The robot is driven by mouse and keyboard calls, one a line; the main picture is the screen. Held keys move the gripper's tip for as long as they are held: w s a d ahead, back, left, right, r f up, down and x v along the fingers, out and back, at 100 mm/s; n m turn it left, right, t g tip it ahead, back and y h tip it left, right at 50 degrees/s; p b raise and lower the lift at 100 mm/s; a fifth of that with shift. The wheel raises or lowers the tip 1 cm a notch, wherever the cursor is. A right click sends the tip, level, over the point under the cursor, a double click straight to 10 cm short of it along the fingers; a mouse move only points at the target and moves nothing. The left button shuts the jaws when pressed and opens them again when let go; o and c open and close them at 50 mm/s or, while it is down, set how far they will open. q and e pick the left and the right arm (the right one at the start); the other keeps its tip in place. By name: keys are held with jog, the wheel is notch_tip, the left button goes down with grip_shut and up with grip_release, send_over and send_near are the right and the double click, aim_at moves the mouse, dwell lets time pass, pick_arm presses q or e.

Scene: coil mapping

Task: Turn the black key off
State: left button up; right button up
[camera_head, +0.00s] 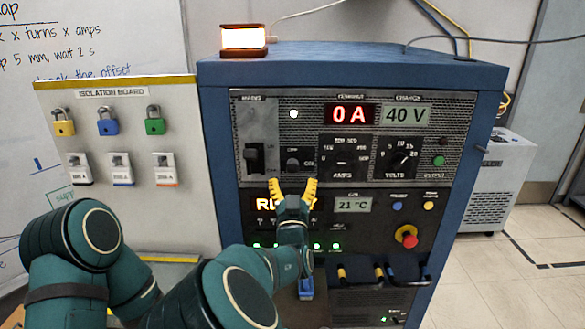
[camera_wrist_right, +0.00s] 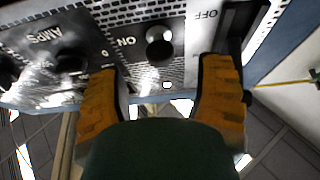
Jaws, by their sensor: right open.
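The black key (camera_head: 293,164) sits on the cabinet's front panel, beside the black mains switch, with small OFF and ON lettering around it. In the right wrist view the panel is upside down and a dark round part, likely the key (camera_wrist_right: 159,45), shows between my fingers. Which way the key points is too small to tell. My right gripper (camera_head: 293,187) is open, its yellow fingertips just below the key in the head view. In the wrist view the gripper (camera_wrist_right: 160,88) holds nothing. My left gripper is not in view.
The mains switch (camera_head: 255,158) is close on the left. The AMPS dial (camera_head: 346,160) and VOLTS dial (camera_head: 402,161) are to the right. A red stop button (camera_head: 406,236) is lower right. The display (camera_head: 350,114) reads 0 A. The isolation board (camera_head: 130,195) with padlocks stands left.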

aim_at(293, 167)
jog(key=shift+x, duration=2.55)
grip_shut()
